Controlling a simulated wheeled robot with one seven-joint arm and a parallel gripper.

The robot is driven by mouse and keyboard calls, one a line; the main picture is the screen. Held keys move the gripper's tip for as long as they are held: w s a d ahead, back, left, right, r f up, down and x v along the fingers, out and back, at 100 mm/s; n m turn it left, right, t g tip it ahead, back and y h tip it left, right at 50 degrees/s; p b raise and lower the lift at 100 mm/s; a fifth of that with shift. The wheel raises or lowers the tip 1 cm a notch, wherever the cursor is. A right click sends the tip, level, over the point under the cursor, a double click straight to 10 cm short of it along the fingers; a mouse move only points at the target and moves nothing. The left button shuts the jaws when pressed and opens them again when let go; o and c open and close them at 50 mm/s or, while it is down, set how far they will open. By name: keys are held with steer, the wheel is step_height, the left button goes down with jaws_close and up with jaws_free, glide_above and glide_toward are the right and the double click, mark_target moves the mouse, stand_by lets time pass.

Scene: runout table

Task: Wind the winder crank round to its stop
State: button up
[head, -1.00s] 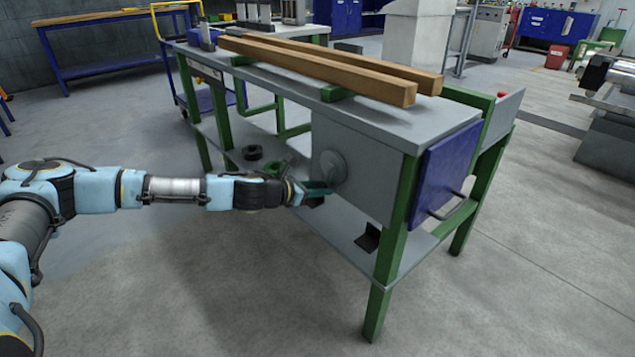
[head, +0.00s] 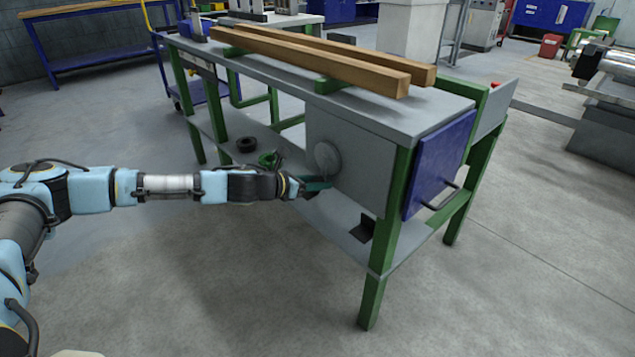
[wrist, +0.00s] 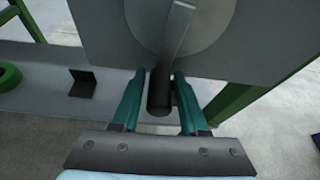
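The winder crank has a round grey disc (head: 327,158) on the grey side panel of the bench. In the wrist view its flat metal crank arm (wrist: 179,30) runs down from the disc, leaning slightly left, to a dark cylindrical handle (wrist: 159,94). In the head view my gripper (head: 330,182) is just below the disc, and the handle is hidden by the fingers.
The bench top (head: 385,112) carries two long wooden beams (head: 315,62). Green legs (head: 385,260) and a lower shelf (head: 345,238) stand near my gripper. A blue panel (head: 440,160) with a handle is at the right end. The floor in front is clear.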

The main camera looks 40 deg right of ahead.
steer(key=shift+o, duration=1.1)
steer(key=v, duration=1)
steer(key=shift+a+r, duration=0.2)
steer(key=shift+a, duration=0.15)
